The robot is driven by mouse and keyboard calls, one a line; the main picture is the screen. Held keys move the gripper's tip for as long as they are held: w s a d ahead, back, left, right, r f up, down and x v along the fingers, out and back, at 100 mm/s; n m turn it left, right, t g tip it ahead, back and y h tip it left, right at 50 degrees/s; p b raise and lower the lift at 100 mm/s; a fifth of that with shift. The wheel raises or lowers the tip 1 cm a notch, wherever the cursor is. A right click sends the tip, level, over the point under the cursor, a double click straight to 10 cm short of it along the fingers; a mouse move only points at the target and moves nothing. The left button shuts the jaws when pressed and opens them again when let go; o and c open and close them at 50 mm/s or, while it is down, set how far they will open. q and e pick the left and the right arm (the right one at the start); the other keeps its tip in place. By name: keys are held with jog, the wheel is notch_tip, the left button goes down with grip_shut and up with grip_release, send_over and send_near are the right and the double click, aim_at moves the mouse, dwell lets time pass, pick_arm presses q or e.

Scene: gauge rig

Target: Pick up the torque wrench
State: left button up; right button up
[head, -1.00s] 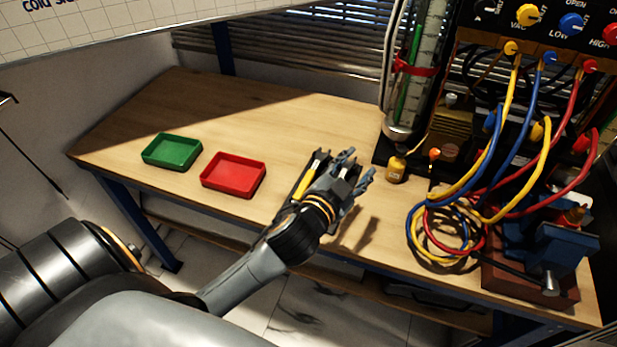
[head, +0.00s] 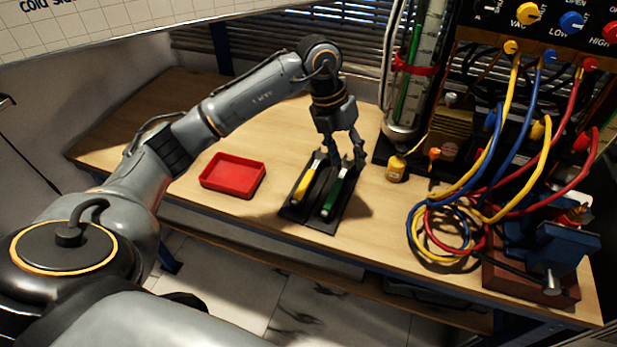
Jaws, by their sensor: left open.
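A black tool tray (head: 321,224) lies near the front edge of the workbench. In it are a tool with a yellow handle (head: 301,188) on the left and a tool with a green handle (head: 332,196) on the right, with a dark strip between them. I cannot tell which one is the torque wrench. My left gripper (head: 347,164) points down over the far end of the tray, near the green-handled tool's far end. Its fingers are apart, with nothing held between them. I cannot tell whether they touch the tool. My right gripper is out of view.
A red tray (head: 233,176) sits left of the tool tray, below my left arm. Coiled yellow, blue and red hoses (head: 446,237) and a blue vise (head: 545,250) crowd the bench's right side.

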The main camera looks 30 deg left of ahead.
pick_arm(q)
jog(key=a+r+n+y, duration=0.2)
jog(key=a+y, duration=0.2)
jog(key=a, duration=0.5)
jog(key=p, duration=0.1)
send_over(306, 180)
jog(key=shift+g, duration=0.4)
jog(key=f, duration=0.7)
jog(key=shift+w+d+f, duration=0.2)
jog(key=shift+d+f, duration=0.1)
jog(key=shift+f, duration=0.1)
jog(key=f, duration=0.1)
jog(key=f+p, duration=0.1)
jog(key=f, duration=0.3)
jog(key=shift+s+a+f+p, duration=0.15)
jog(key=shift+s+a+p, duration=0.1)
jog(key=shift+a+p, duration=0.15)
jog(key=shift+d+f, duration=0.1)
jog(key=shift+f, duration=0.1)
grip_shut()
